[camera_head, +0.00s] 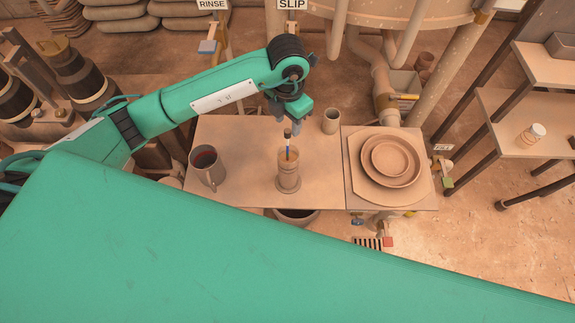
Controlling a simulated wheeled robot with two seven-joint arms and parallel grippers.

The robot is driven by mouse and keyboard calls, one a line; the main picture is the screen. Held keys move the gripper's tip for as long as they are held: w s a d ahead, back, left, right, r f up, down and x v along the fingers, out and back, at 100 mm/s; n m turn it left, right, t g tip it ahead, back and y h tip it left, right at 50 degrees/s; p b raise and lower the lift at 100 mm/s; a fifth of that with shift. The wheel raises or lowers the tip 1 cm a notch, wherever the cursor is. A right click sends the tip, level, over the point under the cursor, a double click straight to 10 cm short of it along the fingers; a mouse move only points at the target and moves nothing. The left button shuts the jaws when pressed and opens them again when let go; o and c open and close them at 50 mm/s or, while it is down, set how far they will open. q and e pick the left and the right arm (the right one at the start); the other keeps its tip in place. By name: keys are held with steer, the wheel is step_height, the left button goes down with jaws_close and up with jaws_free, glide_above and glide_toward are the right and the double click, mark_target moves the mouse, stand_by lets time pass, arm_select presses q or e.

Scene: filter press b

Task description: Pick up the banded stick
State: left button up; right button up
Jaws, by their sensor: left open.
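The banded stick (288,146) stands upright in a tan cylindrical holder (288,176) on the table. Its top end is dark, with a pale part and a blue band below it. Its lower part is hidden inside the holder. My left gripper (289,117) points down just above the top of the stick, open and empty. From this angle I cannot tell the exact gap between the fingertips and the stick. My right gripper is not in view.
A grey mug (207,168) with dark red contents stands left of the holder, and a small cup (330,121) stands behind right. Stacked round plates (390,161) sit on a board at right. The table (240,135) is bare between mug and holder. Pipes rise behind.

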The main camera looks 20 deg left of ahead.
mark_target(287, 138)
arm_select(q)
steer(key=shift+f, duration=0.85)
steer(key=f, duration=0.1)
steer(key=f+p, duration=0.1)
steer(key=f, duration=0.1)
steer(key=f+p, duration=0.1)
steer(key=shift+s+f, duration=0.25)
steer(key=shift+f, duration=0.4)
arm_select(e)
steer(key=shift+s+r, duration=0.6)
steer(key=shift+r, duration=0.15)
arm_select(q)
steer(key=shift+c, duration=0.2)
jaws_close()
